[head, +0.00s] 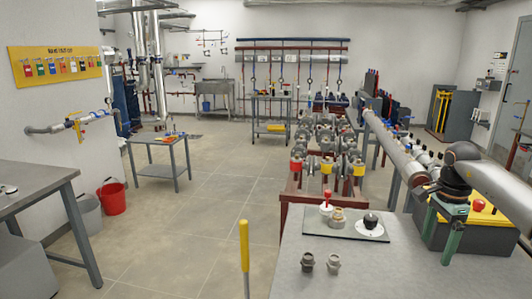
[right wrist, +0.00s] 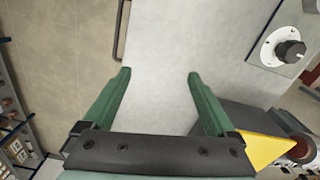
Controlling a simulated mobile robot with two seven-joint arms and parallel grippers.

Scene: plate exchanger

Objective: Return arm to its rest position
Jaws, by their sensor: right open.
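My right arm comes in from the right in the head view. Its gripper (head: 439,238) has two green fingers pointing down, in front of a dark box with a yellow top. In the right wrist view the gripper (right wrist: 158,76) is open, with its fingers spread wide and nothing between them. Below the fingers lies the bare grey tabletop (right wrist: 160,45). My left arm and left gripper are not in view.
The grey table (head: 300,285) carries two small dark fittings (head: 320,262) and a plate with valve parts (head: 345,229). The dark box (head: 487,236) stands close beside my right gripper. A flanged pipe assembly (head: 325,150) stands behind the table. Open floor lies to the left.

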